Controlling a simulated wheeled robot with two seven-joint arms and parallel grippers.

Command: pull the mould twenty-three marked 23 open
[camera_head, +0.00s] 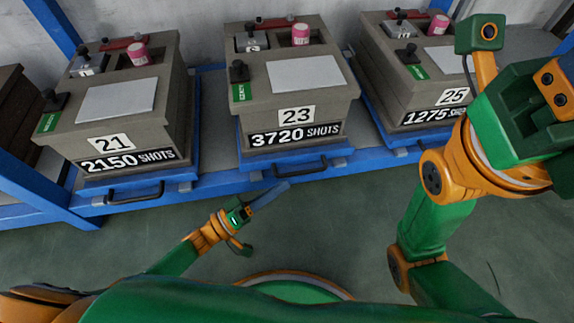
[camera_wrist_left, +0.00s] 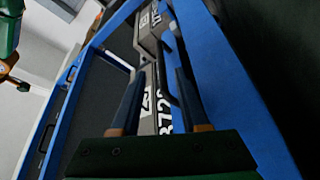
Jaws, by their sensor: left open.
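Mould twenty-three (camera_head: 297,115) is a grey-brown block marked 23 and 3720 SHOTS. It sits on a blue pull-out base in the middle of the rack, in line with its neighbours. A dark bar handle (camera_head: 297,169) is on the front of the base. My left gripper (camera_head: 275,194) is open and empty, just below and in front of that handle, apart from it in the head view. In the left wrist view the two fingers (camera_wrist_left: 158,98) point toward the mould's front, with its label partly hidden behind them. My right arm shows at the right; its fingers are out of view.
Mould 21 (camera_head: 118,120) stands to the left, with its own handle (camera_head: 135,193). Mould 25 (camera_head: 420,85) stands to the right, partly behind my right arm. The blue rack rail (camera_head: 225,180) runs below the moulds. The green floor in front is clear.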

